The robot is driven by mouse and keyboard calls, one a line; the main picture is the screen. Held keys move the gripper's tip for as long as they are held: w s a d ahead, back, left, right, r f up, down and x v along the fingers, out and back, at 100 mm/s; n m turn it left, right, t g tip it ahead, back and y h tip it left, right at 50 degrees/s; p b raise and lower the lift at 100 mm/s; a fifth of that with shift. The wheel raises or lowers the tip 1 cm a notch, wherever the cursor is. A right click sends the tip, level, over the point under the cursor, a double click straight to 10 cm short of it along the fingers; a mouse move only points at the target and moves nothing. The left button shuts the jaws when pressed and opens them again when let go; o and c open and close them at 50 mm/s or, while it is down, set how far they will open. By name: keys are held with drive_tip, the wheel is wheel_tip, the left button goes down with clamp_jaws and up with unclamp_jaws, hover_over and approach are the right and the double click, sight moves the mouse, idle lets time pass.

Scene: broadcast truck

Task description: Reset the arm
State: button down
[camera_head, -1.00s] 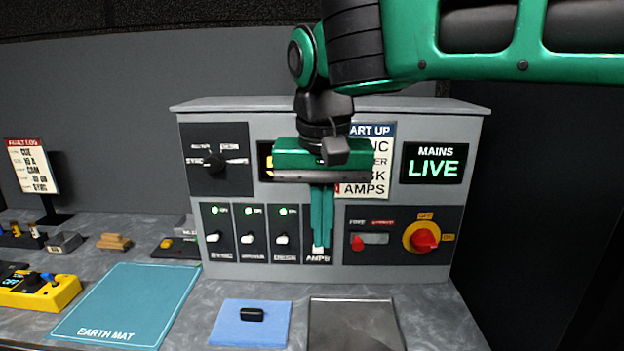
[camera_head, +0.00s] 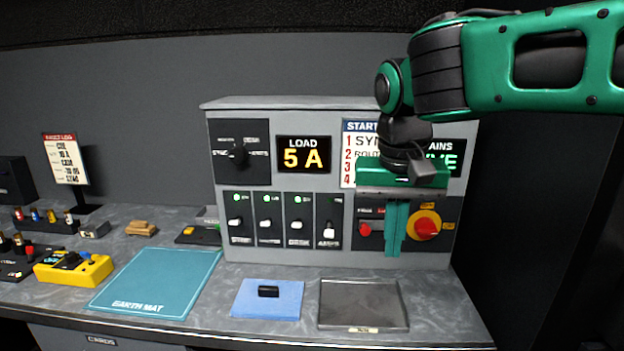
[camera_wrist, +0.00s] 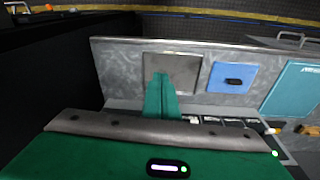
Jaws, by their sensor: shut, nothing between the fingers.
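My gripper (camera_head: 396,250) is shut and empty, its green fingers pointing down in front of the right part of the grey power panel (camera_head: 292,188). In the head view it overlaps the dark plate between the small red control (camera_head: 365,230) and the red and yellow rotary switch (camera_head: 424,227). I cannot tell whether it touches the panel. In the wrist view the closed fingers (camera_wrist: 160,92) show against the metal tray. My gripper and wrist hide parts of the start-up list (camera_head: 359,142) and the mains display (camera_head: 455,157).
A metal tray (camera_head: 362,304), a blue pad (camera_head: 268,310) with a black piece (camera_head: 268,291), an earth mat (camera_head: 160,280) and a yellow tester (camera_head: 92,269) lie on the bench.

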drive_tip(key=s+d+f+m, duration=0.1)
drive_tip(key=s+d+f, duration=0.15)
drive_tip(key=d, duration=0.55)
drive_tip(key=s+d+f+m, duration=0.1)
drive_tip(key=s+d+f, duration=0.15)
drive_tip(key=d, duration=0.55)
drive_tip(key=s+d+f+m, duration=0.1)
drive_tip(key=s+d+f, duration=0.4)
drive_tip(key=s, duration=0.2)
drive_tip(key=s+d+f+m+g+y, duration=0.1)
drive_tip(key=s+d+f, duration=0.3)
drive_tip(key=s+d, duration=0.2)
drive_tip(key=shift+s+d+f, duration=0.15)
drive_tip(key=shift+s+f, duration=0.2)
drive_tip(key=shift+s, duration=0.15)
drive_tip(key=shift+w+f+g, duration=0.2)
drive_tip(key=shift+w+g, duration=0.1)
drive_tip(key=shift+w, duration=0.3)
drive_tip(key=c, duration=2.4)
unclamp_jaws()
drive_tip(key=shift+c, duration=0.2)
